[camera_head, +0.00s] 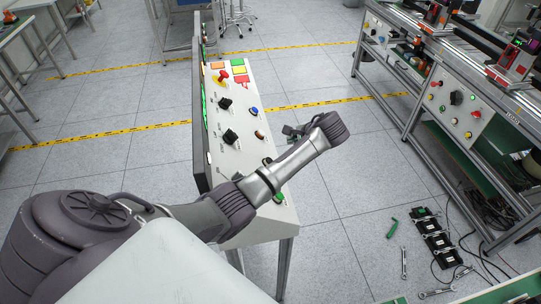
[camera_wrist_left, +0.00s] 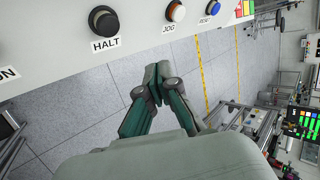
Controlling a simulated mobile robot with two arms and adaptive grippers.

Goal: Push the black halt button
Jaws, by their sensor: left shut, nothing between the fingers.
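The black round halt button (camera_wrist_left: 103,20) sits on the light control panel (camera_wrist_left: 50,55), above its "HALT" label, at the upper left of the left wrist view. In the head view the button (camera_head: 267,161) shows just beside my left forearm. My left gripper (camera_wrist_left: 157,78) is shut and empty, its fingertips together. It is apart from the button, off the panel's right edge and over the floor in the head view (camera_head: 292,130). My right gripper is in neither view.
Orange jog (camera_wrist_left: 176,11) and blue (camera_wrist_left: 210,7) buttons sit beside halt. The panel also carries black knobs (camera_head: 231,136) and a red emergency knob (camera_head: 223,77). A workbench (camera_head: 446,105) stands at right. Tools (camera_head: 433,238) lie on the floor.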

